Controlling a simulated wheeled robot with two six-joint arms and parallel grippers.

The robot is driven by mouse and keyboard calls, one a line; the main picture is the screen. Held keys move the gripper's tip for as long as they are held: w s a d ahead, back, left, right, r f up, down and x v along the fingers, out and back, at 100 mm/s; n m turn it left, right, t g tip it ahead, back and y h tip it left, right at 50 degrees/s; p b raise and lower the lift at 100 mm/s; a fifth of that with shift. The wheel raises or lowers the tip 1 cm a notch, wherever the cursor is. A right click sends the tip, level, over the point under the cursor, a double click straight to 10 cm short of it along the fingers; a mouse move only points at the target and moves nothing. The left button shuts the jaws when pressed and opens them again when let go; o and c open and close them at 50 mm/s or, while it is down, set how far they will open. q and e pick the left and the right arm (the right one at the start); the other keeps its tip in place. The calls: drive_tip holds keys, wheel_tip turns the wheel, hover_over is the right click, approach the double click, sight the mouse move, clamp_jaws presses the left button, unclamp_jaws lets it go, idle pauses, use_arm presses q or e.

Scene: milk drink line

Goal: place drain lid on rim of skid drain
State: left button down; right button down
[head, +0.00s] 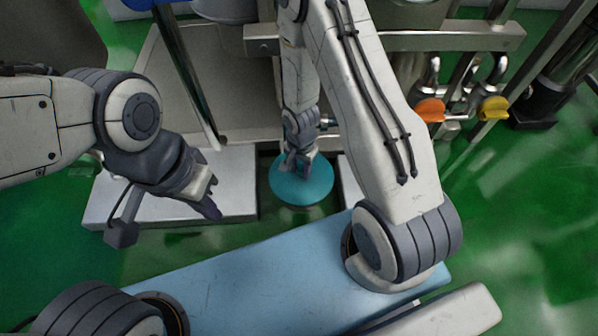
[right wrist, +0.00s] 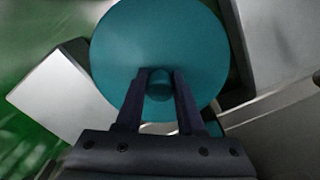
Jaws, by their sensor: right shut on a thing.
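The drain lid (head: 302,190) is a round teal disc, seen in the head view low between two grey metal slabs.
A grey metal slab (head: 238,172) lies left of the lid, and a metal frame (head: 470,38) stands behind. Orange (head: 430,109) and yellow (head: 493,108) valve handles sit at the right. Green floor (head: 520,210) is open at the right.

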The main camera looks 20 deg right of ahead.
drive_tip(key=shift+f, duration=0.2)
drive_tip(key=c, duration=0.5)
unclamp_jaws()
drive_tip(key=shift+r, duration=0.1)
wheel_tip(320, 180, up, 12)
drive_tip(key=p, duration=1.2)
wheel_tip(320, 180, up, 11)
drive_tip(key=n, duration=0.5)
hover_over(300, 169)
drive_tip(key=a, duration=0.6)
drive_tip(key=s+a+r+n, duration=0.2)
drive_tip(key=s+r+n, duration=0.2)
drive_tip(key=s+r, duration=0.1)
drive_tip(key=s+a+r+n, duration=0.2)
drive_tip(key=s+r+n, duration=0.2)
drive_tip(key=s+r, duration=0.2)
drive_tip(key=s+a+r+n+y, duration=0.1)
drive_tip(key=s+a+r+n, duration=0.1)
drive_tip(key=s+r+n, duration=0.2)
drive_tip(key=shift+s+r+n, duration=0.4)
drive_tip(key=shift+s+r, duration=0.85)
drive_tip(key=shift+s, duration=0.2)
